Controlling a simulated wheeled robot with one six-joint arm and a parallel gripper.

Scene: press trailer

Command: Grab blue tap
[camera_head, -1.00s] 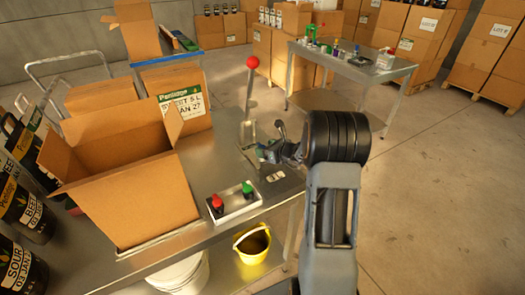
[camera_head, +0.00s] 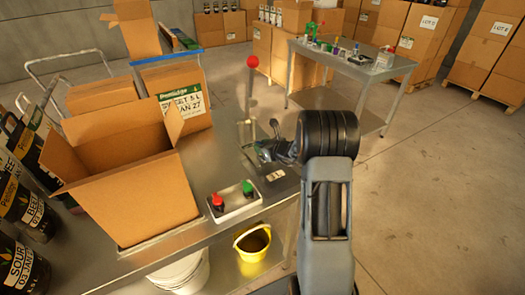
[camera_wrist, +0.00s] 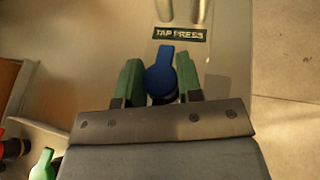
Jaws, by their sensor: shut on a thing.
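The blue tap (camera_wrist: 160,62) stands between the two green fingers of my gripper (camera_wrist: 159,78) in the wrist view. My gripper is shut on it, and its dark lower part is partly hidden by the gripper's front plate. The tap is close to the "TAP PRESS" label (camera_wrist: 181,34). In the head view my gripper (camera_head: 260,152) is low over the steel table (camera_head: 205,165) beside the press, and the blue tap cannot be made out there.
A small tray (camera_head: 236,211) holds a red tap (camera_head: 217,202) and a green tap (camera_head: 248,189) nearer the front. The press lever with its red ball (camera_head: 252,62) rises behind my gripper. An open cardboard box (camera_head: 140,200) stands to the left.

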